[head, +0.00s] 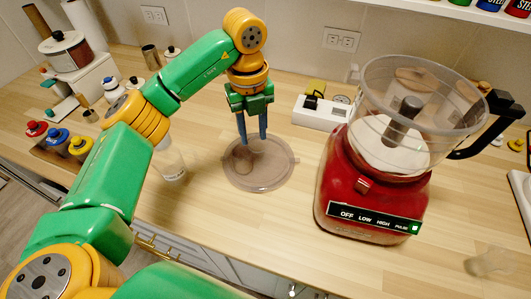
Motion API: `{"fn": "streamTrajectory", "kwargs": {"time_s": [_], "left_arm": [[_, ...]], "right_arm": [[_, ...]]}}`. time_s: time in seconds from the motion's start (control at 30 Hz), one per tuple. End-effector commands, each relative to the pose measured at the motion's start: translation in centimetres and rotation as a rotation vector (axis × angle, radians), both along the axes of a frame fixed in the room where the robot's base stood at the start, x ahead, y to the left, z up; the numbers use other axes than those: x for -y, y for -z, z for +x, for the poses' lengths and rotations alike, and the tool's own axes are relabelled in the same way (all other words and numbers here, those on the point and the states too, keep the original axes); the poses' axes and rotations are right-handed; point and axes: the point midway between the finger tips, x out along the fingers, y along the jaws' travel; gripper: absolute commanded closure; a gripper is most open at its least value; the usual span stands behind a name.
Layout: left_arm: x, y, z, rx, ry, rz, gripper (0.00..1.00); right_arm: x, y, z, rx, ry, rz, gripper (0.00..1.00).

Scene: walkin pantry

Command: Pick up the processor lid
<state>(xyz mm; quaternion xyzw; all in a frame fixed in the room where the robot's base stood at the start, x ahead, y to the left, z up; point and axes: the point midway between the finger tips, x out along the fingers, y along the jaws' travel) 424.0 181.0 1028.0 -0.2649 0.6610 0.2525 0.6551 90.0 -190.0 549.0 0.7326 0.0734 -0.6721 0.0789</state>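The processor lid (270,176) is a round, see-through, brownish disc lying flat on the wooden counter in the middle of the head view. It has a small raised round part on its left side. My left gripper (253,139) points down over the far part of the lid, its two blue fingers apart with nothing seen between them. I cannot tell whether the fingertips touch the lid. The red food processor (335,200) stands upright to the right of the lid, its clear bowl (450,110) open at the top. My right gripper is not in view.
A clear glass (172,165) stands left of the lid, close to my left arm. A white scale-like box (320,112) sits behind the lid. Several colored-cap jars (58,138) stand at far left. Another clear glass (488,262) is at front right. The counter in front of the lid is clear.

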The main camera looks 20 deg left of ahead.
Motion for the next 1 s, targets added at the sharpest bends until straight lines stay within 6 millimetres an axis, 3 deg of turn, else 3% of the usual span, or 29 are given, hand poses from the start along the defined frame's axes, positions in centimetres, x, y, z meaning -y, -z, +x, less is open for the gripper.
{"fn": "streamTrajectory", "kwargs": {"time_s": [0.13,0.3,0.4,0.63,0.67,0.8,1.0], "left_arm": [[-0.7,1.6,-0.2,-0.011,-0.019,0.024,0.61],[-0.9,4.3,0.0,-0.013,-0.016,0.024,0.61],[-0.8,6.1,0.1,-0.009,-0.015,0.022,0.61],[-0.8,6.8,0.1,-0.005,-0.013,0.020,0.61],[-0.8,6.8,0.1,-0.005,-0.013,0.020,0.64],[-0.7,6.8,0.1,-0.005,-0.012,0.020,1.00],[-0.7,6.8,0.1,-0.005,-0.012,0.019,1.00]], "right_arm": [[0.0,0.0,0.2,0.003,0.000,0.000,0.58],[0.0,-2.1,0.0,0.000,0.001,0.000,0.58],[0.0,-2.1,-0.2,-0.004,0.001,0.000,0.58],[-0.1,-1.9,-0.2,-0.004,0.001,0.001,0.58],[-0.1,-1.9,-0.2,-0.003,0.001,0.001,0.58],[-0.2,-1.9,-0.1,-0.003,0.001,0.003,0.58],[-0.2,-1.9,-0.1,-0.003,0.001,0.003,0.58]]}}
